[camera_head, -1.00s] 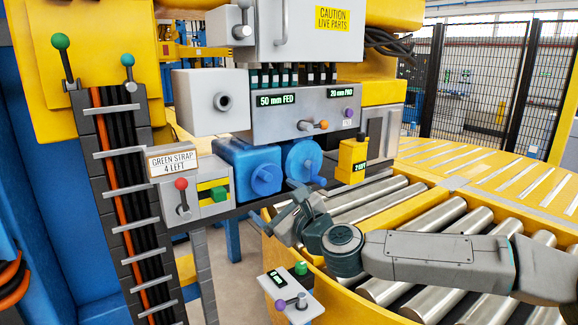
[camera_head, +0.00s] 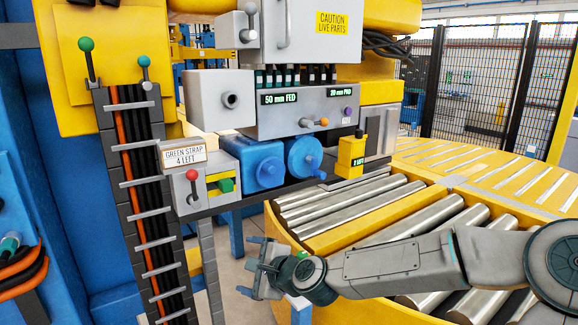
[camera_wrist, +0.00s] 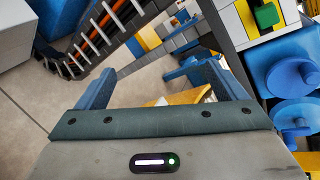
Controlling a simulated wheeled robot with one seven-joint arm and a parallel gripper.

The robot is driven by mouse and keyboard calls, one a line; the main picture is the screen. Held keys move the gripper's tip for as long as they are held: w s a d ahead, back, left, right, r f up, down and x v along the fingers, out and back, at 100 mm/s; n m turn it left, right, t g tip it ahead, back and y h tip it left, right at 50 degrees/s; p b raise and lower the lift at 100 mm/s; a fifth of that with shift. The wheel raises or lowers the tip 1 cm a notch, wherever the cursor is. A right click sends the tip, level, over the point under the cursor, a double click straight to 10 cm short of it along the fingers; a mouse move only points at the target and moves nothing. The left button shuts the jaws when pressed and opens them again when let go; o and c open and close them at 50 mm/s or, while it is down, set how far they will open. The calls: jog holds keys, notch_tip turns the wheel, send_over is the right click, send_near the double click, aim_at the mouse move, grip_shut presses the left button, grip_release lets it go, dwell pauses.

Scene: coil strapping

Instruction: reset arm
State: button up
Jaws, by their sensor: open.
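My gripper (camera_head: 246,266) is open and empty at the lower middle of the head view. It is in the air left of the roller conveyor and below the strapping machine's front shelf. In the wrist view both blue fingers of my gripper (camera_wrist: 158,70) stand wide apart, with floor and blue and yellow parts beyond them. No object is between the fingers. My forearm reaches in from the right, over the conveyor rollers (camera_head: 400,218).
The strapping machine's grey control box (camera_head: 300,118), blue motors (camera_head: 258,165) and yellow labelled unit (camera_head: 350,155) are above my gripper. A cable ladder (camera_head: 150,200) and the "GREEN STRAP 4 LEFT" box (camera_head: 195,190) are to the left. Open floor shows in the wrist view (camera_wrist: 30,130).

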jog(key=s+d+f+n+g+h, duration=0.2)
jog(key=s+d+f+n+h, duration=0.15)
jog(key=f, duration=0.25)
jog(key=s+d+f+n+g+h, duration=0.2)
jog(key=s+f+n, duration=0.2)
jog(key=f+n, duration=0.15)
jog(key=s+d+r+n+g+h, duration=0.1)
jog(key=s+d+r+n+h, duration=0.1)
jog(key=s+d, duration=0.6)
jog(key=s+d+r+n+g+h, duration=0.1)
jog(key=s+d+r+n+h, duration=0.1)
jog(key=s+d+r+n, duration=0.2)
jog(key=s+d+r, duration=0.3)
jog(key=s+d, duration=0.2)
jog(key=d, duration=0.1)
jog(key=shift+s+d+r+n, duration=0.15)
jog(key=shift+r+n, duration=0.15)
jog(key=shift+n, duration=0.1)
